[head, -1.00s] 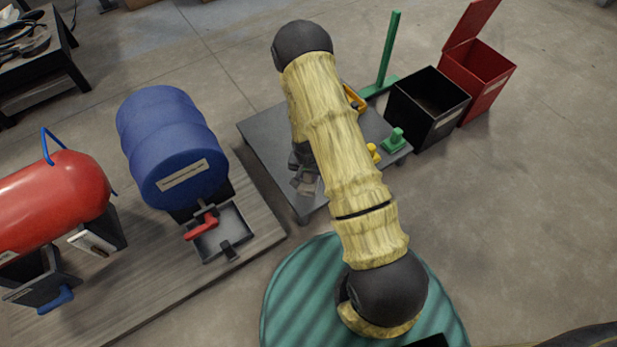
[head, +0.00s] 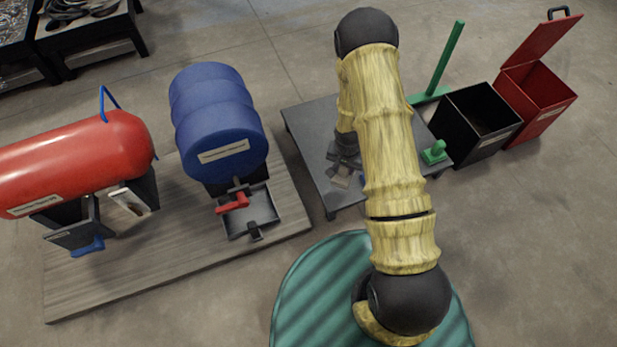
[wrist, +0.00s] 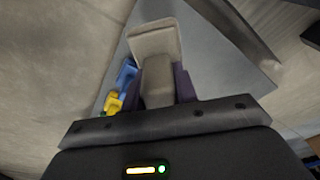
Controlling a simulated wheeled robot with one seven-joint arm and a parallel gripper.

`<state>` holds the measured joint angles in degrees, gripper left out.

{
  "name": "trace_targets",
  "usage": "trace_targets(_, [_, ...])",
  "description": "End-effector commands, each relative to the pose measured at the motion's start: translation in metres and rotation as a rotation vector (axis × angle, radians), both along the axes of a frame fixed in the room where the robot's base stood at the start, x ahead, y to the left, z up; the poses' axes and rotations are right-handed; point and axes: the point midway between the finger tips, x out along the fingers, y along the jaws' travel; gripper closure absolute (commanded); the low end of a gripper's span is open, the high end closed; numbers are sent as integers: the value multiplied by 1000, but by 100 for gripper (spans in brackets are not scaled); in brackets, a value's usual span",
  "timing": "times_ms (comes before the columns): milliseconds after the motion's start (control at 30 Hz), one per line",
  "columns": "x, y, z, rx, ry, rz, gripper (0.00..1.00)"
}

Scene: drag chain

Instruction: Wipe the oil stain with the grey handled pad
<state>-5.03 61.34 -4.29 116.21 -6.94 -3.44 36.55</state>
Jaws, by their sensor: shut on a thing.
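The grey handled pad (wrist: 155,40) is in the wrist view, its pale handle between my gripper's (wrist: 158,85) dark fingers. My gripper is shut on it. In the head view my gripper (head: 343,158) is at the left side of my arm, over the dark grey table (head: 315,120), with the pad (head: 340,181) at its lower end. I cannot tell whether the pad touches the tabletop. I cannot make out an oil stain in either view; my arm hides part of the table.
A blue drum (head: 222,120) with a red-handled tap over a tray (head: 250,212) stands left, beside a red tank (head: 70,165). A black bin (head: 478,120), a red lidded bin (head: 537,100) and a green post (head: 446,58) stand right. Blue (wrist: 126,73) and yellow (wrist: 114,102) items lie near my gripper.

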Motion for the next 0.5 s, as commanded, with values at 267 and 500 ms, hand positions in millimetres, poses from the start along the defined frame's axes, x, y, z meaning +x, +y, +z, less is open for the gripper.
trace_targets(267, [16,3,97,14,-6,158,89])
trace_targets(500, [23,0,200,8,-6,375,89])
